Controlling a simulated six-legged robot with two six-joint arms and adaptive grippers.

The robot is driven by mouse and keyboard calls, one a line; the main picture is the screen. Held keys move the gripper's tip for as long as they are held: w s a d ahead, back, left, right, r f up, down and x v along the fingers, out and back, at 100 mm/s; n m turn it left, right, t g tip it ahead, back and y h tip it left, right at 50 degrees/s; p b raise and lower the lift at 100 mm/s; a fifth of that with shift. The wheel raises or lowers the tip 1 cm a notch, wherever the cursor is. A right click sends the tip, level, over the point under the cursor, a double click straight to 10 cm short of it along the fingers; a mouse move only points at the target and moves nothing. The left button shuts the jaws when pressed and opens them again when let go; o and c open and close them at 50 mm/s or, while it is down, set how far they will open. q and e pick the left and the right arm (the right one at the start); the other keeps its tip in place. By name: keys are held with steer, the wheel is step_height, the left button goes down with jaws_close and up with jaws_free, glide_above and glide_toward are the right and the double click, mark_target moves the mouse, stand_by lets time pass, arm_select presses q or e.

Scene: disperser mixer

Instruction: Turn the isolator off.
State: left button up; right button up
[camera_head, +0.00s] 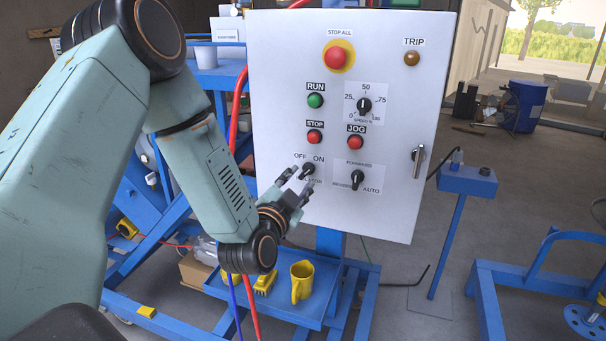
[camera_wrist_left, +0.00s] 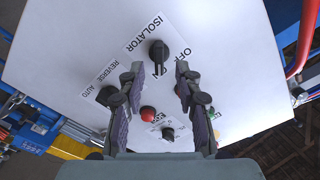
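The isolator knob (camera_head: 308,169) is a small black rotary knob low on the white control panel (camera_head: 400,120), below the OFF and ON labels. In the left wrist view the knob (camera_wrist_left: 159,50) stands just beyond my fingertips; its handle appears to point toward ON, though that label is partly hidden. My left gripper (camera_head: 298,180) is in front of the panel, close to the knob. Its fingers are apart and empty, and the left wrist view shows the gripper (camera_wrist_left: 159,72) with one finger to each side of the knob's line. Contact cannot be told. My right gripper is not in view.
A red stop button (camera_head: 314,137) and the forward/reverse selector (camera_head: 357,179) are close by the knob. A panel handle (camera_head: 418,165) sticks out at right. A red hose (camera_head: 238,110) runs along the panel's left edge.

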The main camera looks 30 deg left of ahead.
mark_target(304, 175)
arm_select(q)
steer(key=x, duration=0.3)
steer(key=shift+w+a+f, duration=0.2)
steer(key=shift+w+f, duration=0.05)
steer(key=shift+w, duration=0.05)
steer(key=shift+s+d+r, duration=0.2)
steer(key=shift+s+d, duration=0.05)
steer(key=shift+w+a+f, duration=0.2)
steer(key=shift+w, duration=0.05)
steer(key=c, duration=0.6)
steer(key=shift+s, duration=0.1)
jaws_close()
